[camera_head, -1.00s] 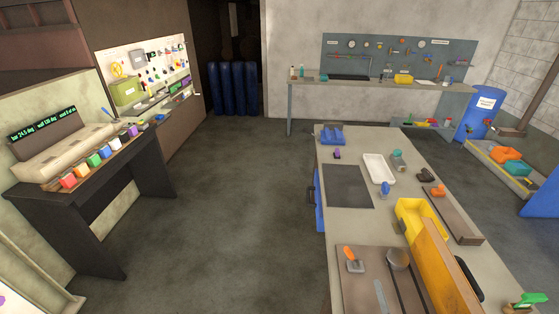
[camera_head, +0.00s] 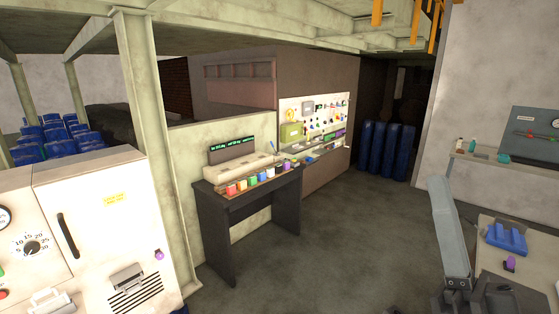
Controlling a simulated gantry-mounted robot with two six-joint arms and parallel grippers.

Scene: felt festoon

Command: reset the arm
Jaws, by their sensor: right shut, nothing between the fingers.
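My right arm rises at the lower right of the head view, with a long grey link. My right gripper (camera_head: 480,298) is the dark part low at the frame's bottom edge, partly cut off, beside the worktable (camera_head: 486,262). It is shut with nothing in it. My left gripper is out of view.
A dark bench (camera_head: 214,215) with a row of coloured blocks (camera_head: 257,179) stands mid-left before a pegboard (camera_head: 318,108). A white cabinet (camera_head: 100,230) fills the lower left. A blue holder (camera_head: 506,238) and a purple item (camera_head: 510,263) sit on the worktable. Open floor (camera_head: 350,235) lies between.

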